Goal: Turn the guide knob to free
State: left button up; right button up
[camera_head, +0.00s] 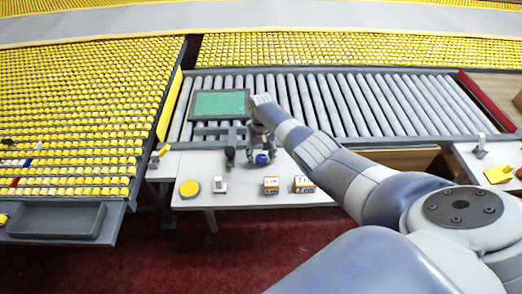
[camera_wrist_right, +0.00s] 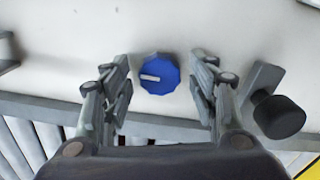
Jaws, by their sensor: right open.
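The blue guide knob (camera_wrist_right: 165,85) is a faceted round knob with a white pointer bar that points left in the right wrist view. It sits on a pale worktop surface. My right gripper (camera_wrist_right: 160,88) is open, with one finger on each side of the knob and a visible gap on both sides. Whether the fingertips are level with the knob I cannot tell. In the head view the knob (camera_head: 262,159) shows just below my right gripper (camera_head: 260,146), which is small and partly hidden by its own wrist. My left gripper is in no view.
A black-knobbed lever (camera_wrist_right: 278,115) stands just right of the right finger; it also shows in the head view (camera_head: 230,154). A green panel (camera_head: 220,104) lies over the rollers (camera_head: 340,100). A yellow disc (camera_head: 189,188) and two small labelled boxes (camera_head: 271,184) are on the front table.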

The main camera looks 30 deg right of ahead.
aim_at(261, 157)
notch_tip(261, 157, up, 12)
dwell(0.6)
jog(key=shift+f, duration=0.1)
dwell(0.4)
